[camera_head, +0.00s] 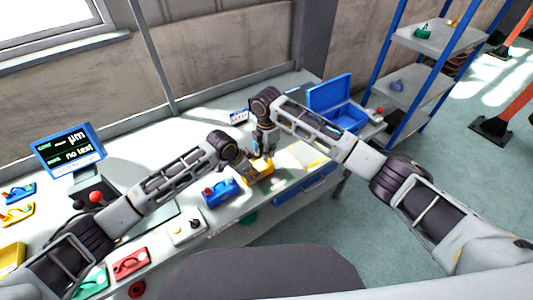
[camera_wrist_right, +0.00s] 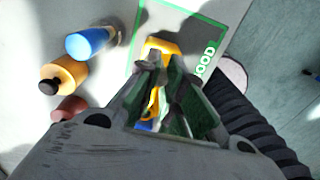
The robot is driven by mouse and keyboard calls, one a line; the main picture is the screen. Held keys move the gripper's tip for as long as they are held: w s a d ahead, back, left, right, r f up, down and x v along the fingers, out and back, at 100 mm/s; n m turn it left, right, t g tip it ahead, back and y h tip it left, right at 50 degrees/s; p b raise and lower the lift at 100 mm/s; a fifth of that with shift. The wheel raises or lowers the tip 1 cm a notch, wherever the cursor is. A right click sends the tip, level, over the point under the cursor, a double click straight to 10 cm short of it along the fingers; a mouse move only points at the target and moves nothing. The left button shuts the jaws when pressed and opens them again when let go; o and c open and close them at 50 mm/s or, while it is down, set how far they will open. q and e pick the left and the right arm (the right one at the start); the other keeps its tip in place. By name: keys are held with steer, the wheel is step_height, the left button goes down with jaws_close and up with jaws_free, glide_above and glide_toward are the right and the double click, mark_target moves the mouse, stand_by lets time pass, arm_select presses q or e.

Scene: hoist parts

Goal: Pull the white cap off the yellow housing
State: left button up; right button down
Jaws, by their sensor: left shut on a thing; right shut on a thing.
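The yellow housing (camera_head: 264,167) is at the work area in the middle of the bench, partly covered by my grippers. It also shows as yellow beyond the fingers in the right wrist view (camera_wrist_right: 162,45). My left gripper (camera_head: 253,173) comes in low from the left and is shut on the housing's side. My right gripper (camera_head: 265,151) points down at the top of the housing from above. It is shut, with its fingers close together in the right wrist view (camera_wrist_right: 160,62). The white cap is hidden by the right fingers, at the spot they close on.
A blue housing (camera_head: 221,191) sits just left. A white part (camera_head: 186,228) and a red one (camera_head: 131,263) lie nearer the front left. An open blue box (camera_head: 335,103) is at the right back. A green-framed mat (camera_wrist_right: 209,22) marked GOOD lies beside the work spot, near blue and orange cylinders (camera_wrist_right: 66,74).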

steer(key=shift+r, duration=1.55)
arm_select(q)
steer(key=o, duration=1.4)
steer(key=shift+o, duration=0.5)
steer(key=shift+a+r, duration=0.1)
steer(key=v, duration=1.1)
steer(key=shift+s+r, duration=0.15)
steer(key=shift+r, duration=0.2)
